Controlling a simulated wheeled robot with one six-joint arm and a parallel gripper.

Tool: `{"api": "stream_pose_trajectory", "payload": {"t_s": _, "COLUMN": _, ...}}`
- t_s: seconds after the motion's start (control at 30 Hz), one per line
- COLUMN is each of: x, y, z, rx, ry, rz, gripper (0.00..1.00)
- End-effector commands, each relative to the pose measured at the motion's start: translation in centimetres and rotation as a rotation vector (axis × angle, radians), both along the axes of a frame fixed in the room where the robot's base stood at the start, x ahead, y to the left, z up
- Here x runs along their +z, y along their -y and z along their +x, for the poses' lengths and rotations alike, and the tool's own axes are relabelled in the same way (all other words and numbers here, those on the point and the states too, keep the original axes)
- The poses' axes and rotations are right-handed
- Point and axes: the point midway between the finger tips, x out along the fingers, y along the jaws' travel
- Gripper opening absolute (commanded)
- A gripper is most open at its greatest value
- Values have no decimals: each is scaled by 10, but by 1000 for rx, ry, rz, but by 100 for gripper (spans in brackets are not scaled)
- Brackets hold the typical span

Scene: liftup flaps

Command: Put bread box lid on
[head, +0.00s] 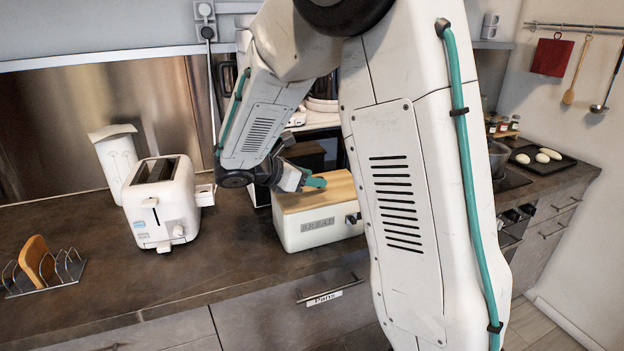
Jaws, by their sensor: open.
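The white bread box (325,230), marked BREAD, stands on the dark counter just left of my arm. Its wooden lid (338,188) lies across the top of the box. My arm hides the right end of both, and I cannot tell whether the lid is fully seated. My gripper (315,182) has teal fingertips and is at the lid's back left part, close above it or touching; I cannot tell which. It is open, with nothing seen between its fingers.
A white toaster (162,205) stands left of the box, with a toast rack (45,270) holding bread farther left. A dark tray with eggs (540,158) is at the far right. A drawer handle (330,290) sticks out below the box.

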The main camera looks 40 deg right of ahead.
Motion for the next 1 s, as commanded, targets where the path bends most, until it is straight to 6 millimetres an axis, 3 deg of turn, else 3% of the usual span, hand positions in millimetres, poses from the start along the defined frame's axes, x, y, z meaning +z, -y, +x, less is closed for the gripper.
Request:
{"api": "stream_pose_trajectory", "payload": {"t_s": 0.4, "x": 38, "y": -78, "z": 2, "rx": 4, "ry": 2, "rz": 0, "gripper": 46}}
{"api": "stream_pose_trajectory", "payload": {"t_s": 0.67, "x": 50, "y": -98, "z": -1, "rx": -11, "ry": 14, "rz": 11, "gripper": 46}}
{"api": "stream_pose_trajectory", "payload": {"t_s": 0.77, "x": 57, "y": -94, "z": -20, "rx": -69, "ry": 69, "rz": 62, "gripper": 46}}
{"api": "stream_pose_trajectory", "payload": {"t_s": 0.87, "x": 65, "y": -88, "z": -55, "rx": -187, "ry": 181, "rz": 163, "gripper": 46}}
{"api": "stream_pose_trajectory", "payload": {"t_s": 1.0, "x": 72, "y": -88, "z": -119, "rx": -420, "ry": 383, "rz": 345, "gripper": 46}}
